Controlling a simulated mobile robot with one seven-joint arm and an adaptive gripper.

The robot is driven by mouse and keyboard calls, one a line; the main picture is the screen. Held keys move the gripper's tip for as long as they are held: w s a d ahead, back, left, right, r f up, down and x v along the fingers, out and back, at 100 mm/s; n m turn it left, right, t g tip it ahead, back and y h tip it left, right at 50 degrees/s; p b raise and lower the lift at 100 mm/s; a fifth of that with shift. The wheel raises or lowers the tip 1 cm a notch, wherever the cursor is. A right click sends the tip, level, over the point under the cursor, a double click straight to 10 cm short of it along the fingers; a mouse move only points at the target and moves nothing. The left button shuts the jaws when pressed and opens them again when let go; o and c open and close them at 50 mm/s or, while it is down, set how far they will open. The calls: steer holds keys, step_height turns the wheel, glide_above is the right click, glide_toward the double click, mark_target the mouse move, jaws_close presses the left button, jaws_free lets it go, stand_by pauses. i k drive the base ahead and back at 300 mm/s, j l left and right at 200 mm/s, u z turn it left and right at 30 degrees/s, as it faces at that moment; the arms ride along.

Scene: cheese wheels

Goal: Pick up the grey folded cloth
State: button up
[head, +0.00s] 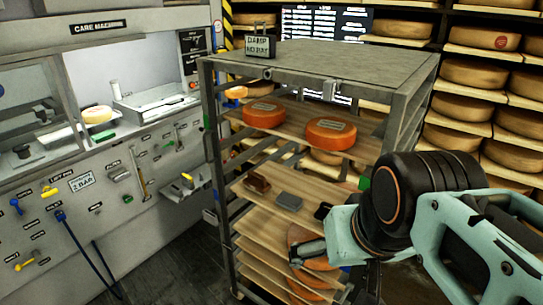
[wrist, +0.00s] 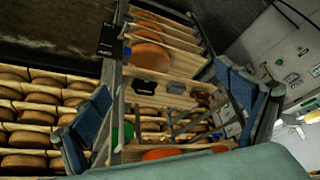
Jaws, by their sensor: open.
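The grey folded cloth (head: 289,201) appears as a small flat grey block on a middle wooden shelf of the metal rack, near the shelf's front edge. A brown block (head: 257,184) lies left of it on the same shelf. My gripper (head: 310,233) is in front of the rack, below and to the right of the cloth, apart from it, with nothing seen in it. In the wrist view the blue fingers of my gripper (wrist: 160,82) are spread wide and face the rack. A small grey item lies on a shelf between them, too small to identify surely.
The metal rack (head: 360,66) has a flat top, uprights and several close shelves. Orange cheese wheels (head: 331,133) sit on its upper shelf. A care machine (head: 60,160) stands left, and wall shelves of cheese (head: 475,73) stand right. Dark floor (head: 180,245) is free left of the rack.

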mark_target(290, 201)
steer(key=i+j+z, duration=0.1)
steer(key=z, duration=0.45)
steer(key=i+j+z, duration=0.2)
steer(key=j, duration=0.2)
steer(key=j+z, duration=0.2)
steer(key=j, duration=0.2)
steer(key=i+j+z, duration=0.15)
steer(key=j, duration=0.9)
steer(key=j+z, duration=0.15)
steer(key=j, duration=0.85)
steer(key=l, duration=0.65)
steer(key=k+l+z, duration=0.15)
steer(key=l, duration=0.5)
steer(key=i+j, duration=0.1)
steer(key=j, duration=0.6)
